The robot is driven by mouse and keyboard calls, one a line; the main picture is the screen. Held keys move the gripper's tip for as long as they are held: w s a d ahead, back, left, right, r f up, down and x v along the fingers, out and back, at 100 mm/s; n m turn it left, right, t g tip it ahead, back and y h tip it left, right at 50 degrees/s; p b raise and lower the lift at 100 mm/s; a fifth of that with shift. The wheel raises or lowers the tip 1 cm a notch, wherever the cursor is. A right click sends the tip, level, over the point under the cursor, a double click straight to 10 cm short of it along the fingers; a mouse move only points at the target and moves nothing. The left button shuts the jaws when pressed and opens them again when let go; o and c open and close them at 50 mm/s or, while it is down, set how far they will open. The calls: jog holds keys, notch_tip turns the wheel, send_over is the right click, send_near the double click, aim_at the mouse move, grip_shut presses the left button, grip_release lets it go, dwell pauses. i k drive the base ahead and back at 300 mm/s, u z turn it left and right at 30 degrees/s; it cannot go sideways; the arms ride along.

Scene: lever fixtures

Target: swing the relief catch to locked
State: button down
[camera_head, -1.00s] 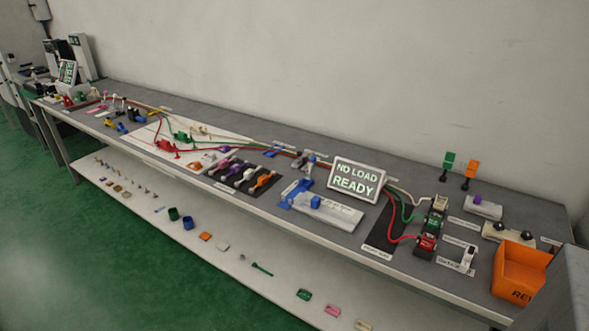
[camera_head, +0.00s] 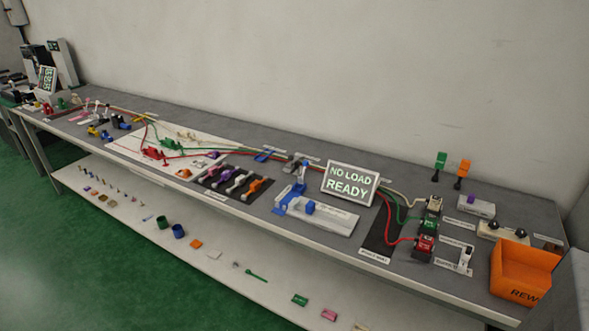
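My gripper is not in view. I cannot tell which fixture is the relief catch, because the small labels are too blurred to read. Several lever-like fixtures stand on the long grey bench (camera_head: 330,245). A blue fixture with a pale base (camera_head: 325,219) sits left of centre-right, in front of the sign. A row of purple, white and orange levers (camera_head: 233,181) lies on a dark panel to its left. A small white upright fixture (camera_head: 466,257) stands near the right end. Whether any catch is locked cannot be made out.
A sign reading "NO LOAD READY" (camera_head: 350,184) stands on the bench. Red and green blocks with wires (camera_head: 427,236) and an orange bin (camera_head: 523,270) are to the right. A lower shelf (camera_head: 225,258) holds small parts. Green floor (camera_head: 90,260) lies open in front.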

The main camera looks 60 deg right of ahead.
aim_at(297, 163)
jog(key=i, duration=0.85)
jog(key=u, duration=0.05)
